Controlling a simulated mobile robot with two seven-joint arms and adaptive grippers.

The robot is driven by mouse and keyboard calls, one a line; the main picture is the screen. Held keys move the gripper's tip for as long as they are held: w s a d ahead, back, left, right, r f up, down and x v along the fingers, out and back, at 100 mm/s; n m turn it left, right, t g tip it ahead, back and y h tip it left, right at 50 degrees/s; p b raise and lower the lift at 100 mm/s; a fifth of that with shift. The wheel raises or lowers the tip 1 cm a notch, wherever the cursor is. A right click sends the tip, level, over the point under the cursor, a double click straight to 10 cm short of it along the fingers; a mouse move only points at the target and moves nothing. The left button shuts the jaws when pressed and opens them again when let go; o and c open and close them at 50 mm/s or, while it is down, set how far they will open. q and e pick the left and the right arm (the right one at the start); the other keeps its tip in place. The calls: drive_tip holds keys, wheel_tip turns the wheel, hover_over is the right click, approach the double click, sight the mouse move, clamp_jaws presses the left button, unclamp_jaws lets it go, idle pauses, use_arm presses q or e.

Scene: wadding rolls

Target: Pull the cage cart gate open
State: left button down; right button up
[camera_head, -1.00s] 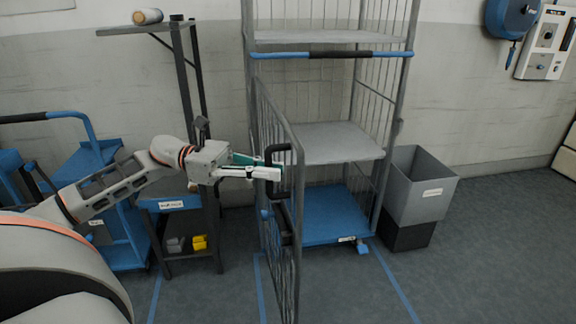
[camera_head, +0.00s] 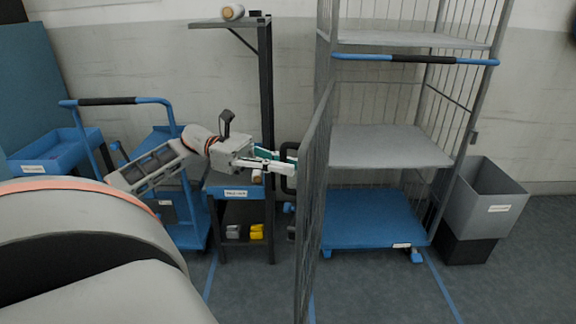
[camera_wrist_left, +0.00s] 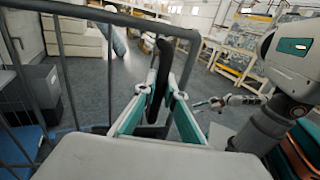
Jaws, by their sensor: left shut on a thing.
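The cage cart (camera_head: 388,146) stands right of centre in the head view, with grey shelves and a blue bottom deck. Its wire gate (camera_head: 313,180) stands swung out from the left post toward me, seen nearly edge-on. My left gripper (camera_head: 290,163) is shut on the gate's black handle (camera_head: 289,183), on the gate's left side. In the left wrist view, the black handle (camera_wrist_left: 160,75) stands between the fingers of the left gripper (camera_wrist_left: 160,93), and the gate's bars (camera_wrist_left: 62,70) are at left. My right gripper (camera_wrist_left: 213,103) shows small there; its jaws are unclear.
Left of the gate stand a dark shelf stand (camera_head: 268,130) with a roll (camera_head: 233,12) on top and a blue trolley (camera_head: 172,135). A grey bin (camera_head: 490,200) stands right of the cart. The floor before the cart's deck is clear.

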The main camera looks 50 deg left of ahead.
use_arm(q)
drive_tip(key=shift+a, duration=0.1)
use_arm(e)
drive_tip(key=shift+w+r, duration=0.1)
drive_tip(key=shift+r, duration=0.1)
use_arm(q)
drive_tip(key=c, duration=2.1)
unclamp_jaws()
drive_tip(key=v, duration=1.2)
use_arm(e)
drive_tip(key=shift+f, duration=0.1)
